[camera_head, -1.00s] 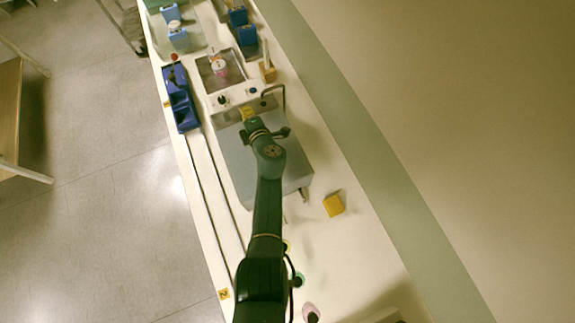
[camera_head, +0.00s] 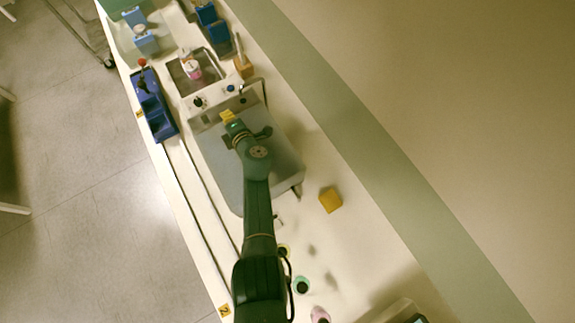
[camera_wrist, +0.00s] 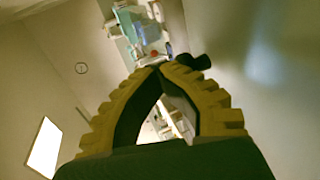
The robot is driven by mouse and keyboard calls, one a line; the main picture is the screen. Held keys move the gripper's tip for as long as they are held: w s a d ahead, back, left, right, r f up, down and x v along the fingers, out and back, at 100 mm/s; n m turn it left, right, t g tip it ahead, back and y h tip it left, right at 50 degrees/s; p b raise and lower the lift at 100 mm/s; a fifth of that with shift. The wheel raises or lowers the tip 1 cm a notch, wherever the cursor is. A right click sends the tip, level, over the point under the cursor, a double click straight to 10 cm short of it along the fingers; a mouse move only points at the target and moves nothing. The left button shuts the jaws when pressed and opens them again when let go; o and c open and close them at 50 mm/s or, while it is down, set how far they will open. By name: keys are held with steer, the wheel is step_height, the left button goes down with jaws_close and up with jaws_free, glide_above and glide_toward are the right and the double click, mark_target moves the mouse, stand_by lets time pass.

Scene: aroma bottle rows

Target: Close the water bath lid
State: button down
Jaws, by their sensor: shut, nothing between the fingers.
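A grey box-like unit with a broad flat grey panel (camera_head: 216,163), which looks like the water bath and its lid, stands on the white bench under my arm. A paler strip shows along its far edge; I cannot tell how far the lid is open. My gripper (camera_head: 228,116) is over that far edge, its yellow fingers partly hidden by the wrist. I cannot tell whether they touch the panel. In the wrist view my gripper (camera_wrist: 157,68) has its fingertips together with nothing between them.
Beyond the panel is a basin (camera_head: 176,84) with a pink-and-white bottle (camera_head: 192,71). A yellow block (camera_head: 330,200) lies right of the unit. The bench right of the unit is mostly clear.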

steer(key=shift+s+d+f, duration=0.1)
steer(key=shift+s+f, duration=0.1)
steer(key=shift+f, duration=0.3)
steer(key=shift+s+d+f, duration=0.1)
steer(key=shift+s+f, duration=0.1)
steer(key=shift+f, duration=0.3)
step_height(320, 180, up, 16)
steer(key=p, duration=1.1)
steer(key=shift+w+d+p, duration=0.15)
steer(key=shift+w+p, duration=0.1)
steer(key=shift+p, duration=0.05)
